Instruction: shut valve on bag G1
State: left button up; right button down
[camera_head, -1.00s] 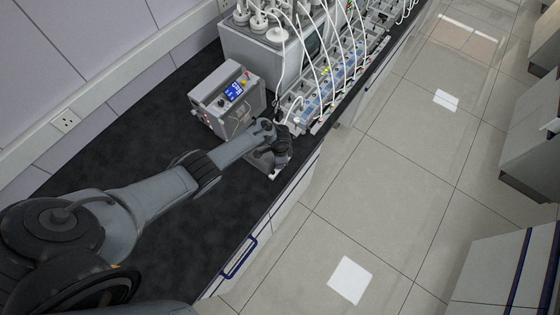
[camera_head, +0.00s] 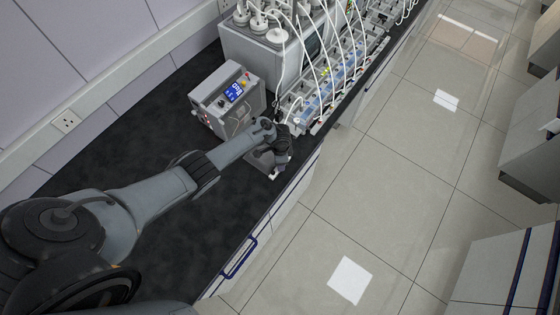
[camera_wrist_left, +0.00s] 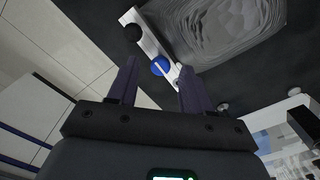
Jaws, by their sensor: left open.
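A wrinkled grey bag (camera_wrist_left: 222,28) lies on the dark bench in the left wrist view. Whether it is bag G1 cannot be told, as no label is readable. A white strip (camera_wrist_left: 150,45) runs along its edge, with a blue valve knob (camera_wrist_left: 160,68) and a black round part (camera_wrist_left: 132,32) on it. My left gripper (camera_wrist_left: 158,76) is open, its two fingers either side of the blue knob in the picture. Contact cannot be told. In the head view my left gripper (camera_head: 277,163) is at the bench's front edge, partly hiding the bag.
A grey control box (camera_head: 228,100) with a lit display stands just behind the gripper. A row of tubed units (camera_head: 325,90) and a larger grey machine (camera_head: 262,55) stand farther along. The dark bench top (camera_head: 190,235) nearer me is clear. The floor (camera_head: 390,200) lies beyond the edge.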

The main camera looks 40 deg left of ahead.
pick_arm(q)
notch_tip(320, 180, up, 10)
jog(key=p, duration=0.3)
dwell(0.4)
